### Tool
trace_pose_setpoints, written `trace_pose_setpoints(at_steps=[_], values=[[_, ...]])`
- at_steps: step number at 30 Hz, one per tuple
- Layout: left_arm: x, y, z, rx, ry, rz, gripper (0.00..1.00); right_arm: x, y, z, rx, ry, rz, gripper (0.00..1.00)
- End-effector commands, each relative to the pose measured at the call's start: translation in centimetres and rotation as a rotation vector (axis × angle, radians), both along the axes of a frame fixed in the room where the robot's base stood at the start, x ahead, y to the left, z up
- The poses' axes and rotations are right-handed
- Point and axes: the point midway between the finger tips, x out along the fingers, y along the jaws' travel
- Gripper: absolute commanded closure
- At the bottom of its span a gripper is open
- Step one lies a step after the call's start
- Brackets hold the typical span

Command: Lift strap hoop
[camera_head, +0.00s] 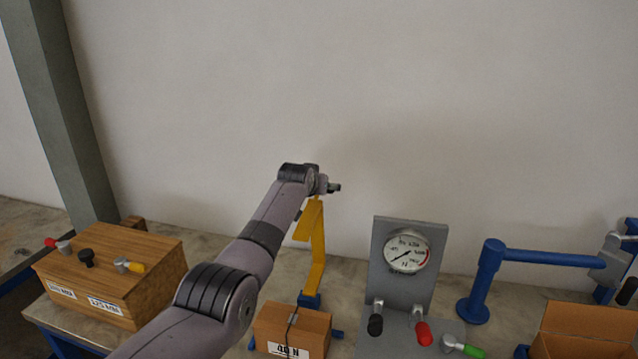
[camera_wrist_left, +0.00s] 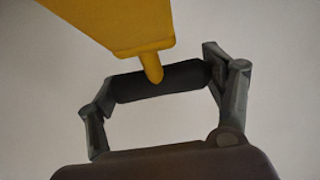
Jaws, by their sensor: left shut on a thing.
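My left gripper (camera_head: 333,187) is at the top of a yellow bent post (camera_head: 317,250) in the head view. My right gripper is not in view.
A larger wooden box (camera_head: 155,262) with coloured knobs is at the left. A grey gauge panel (camera_head: 400,278) with black, red and green handles stands right of the post. A blue post with a horizontal bar (camera_head: 550,257) and an open box (camera_head: 580,325) are farther right.

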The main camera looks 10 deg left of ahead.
Motion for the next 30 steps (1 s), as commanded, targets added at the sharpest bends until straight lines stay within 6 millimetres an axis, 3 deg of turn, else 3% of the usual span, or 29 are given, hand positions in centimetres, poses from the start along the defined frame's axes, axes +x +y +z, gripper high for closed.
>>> trace_pose_setpoints(at_steps=[1,8,9,18,30], values=[[0.3,0.1,1.3,0.001,-0.026,0.001,0.76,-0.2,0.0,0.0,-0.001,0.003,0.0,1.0],[0.3,0.2,1.3,0.002,-0.028,0.001,0.76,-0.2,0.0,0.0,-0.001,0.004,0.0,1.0],[0.3,0.2,1.4,0.002,-0.028,0.001,0.24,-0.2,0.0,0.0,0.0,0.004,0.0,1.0],[0.2,0.1,0.8,0.001,-0.017,0.0,0.05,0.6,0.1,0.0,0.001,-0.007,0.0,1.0],[0.0,0.0,0.6,0.001,-0.012,0.0,0.05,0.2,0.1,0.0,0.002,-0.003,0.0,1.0]])
